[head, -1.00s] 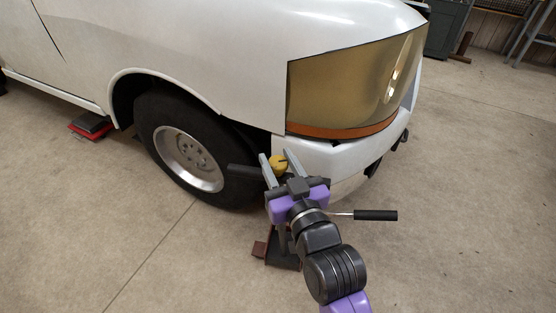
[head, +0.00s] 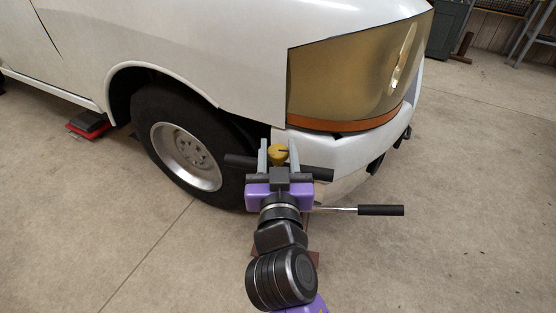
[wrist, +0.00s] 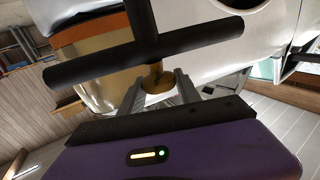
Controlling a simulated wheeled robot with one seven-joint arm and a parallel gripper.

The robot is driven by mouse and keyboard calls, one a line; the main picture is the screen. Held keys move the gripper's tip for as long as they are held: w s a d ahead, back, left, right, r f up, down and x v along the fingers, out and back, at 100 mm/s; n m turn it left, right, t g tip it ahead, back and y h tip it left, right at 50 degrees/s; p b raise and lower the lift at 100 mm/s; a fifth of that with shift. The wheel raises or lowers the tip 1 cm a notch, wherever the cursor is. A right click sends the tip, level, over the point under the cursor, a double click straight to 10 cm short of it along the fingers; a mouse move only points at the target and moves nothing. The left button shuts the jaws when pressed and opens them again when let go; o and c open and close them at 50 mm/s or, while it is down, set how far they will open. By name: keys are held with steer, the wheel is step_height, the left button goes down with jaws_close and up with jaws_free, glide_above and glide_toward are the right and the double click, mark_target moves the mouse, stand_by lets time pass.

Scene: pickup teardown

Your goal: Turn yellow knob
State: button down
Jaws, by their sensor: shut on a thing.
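The yellow knob (head: 278,154) sits beside the front wheel, below the white truck's front corner. My gripper (head: 278,152) is shut on it, with one grey finger on each side. In the wrist view the knob (wrist: 158,80) shows between the two fingers (wrist: 160,92), partly hidden behind a black crossbar (wrist: 190,38). The crossbar has a stem and also sticks out to both sides of my gripper in the head view. The knob's lower part is hidden.
The truck's front wheel (head: 185,150) is close on the left, and its bumper (head: 335,155) is just behind. A black-gripped metal handle (head: 380,210) sticks out to the right. A red and black block (head: 88,125) lies far left. Floor at right is clear.

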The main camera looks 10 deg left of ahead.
mark_target(275, 158)
steer(key=shift+a+f+m+h+b, duration=0.15)
steer(key=shift+m+h+b, duration=0.95)
steer(key=shift+h+b, duration=0.65)
steer(key=shift+m+h+b, duration=0.4)
steer(key=shift+h, duration=0.25)
steer(key=c, duration=0.9)
jaws_free()
steer(key=shift+o, duration=0.2)
steer(key=shift+s, duration=0.1)
steer(key=shift+s+a, duration=0.2)
steer(key=shift+s, duration=1.7)
steer(key=shift+s+a, duration=0.2)
steer(key=shift+s, duration=1.7)
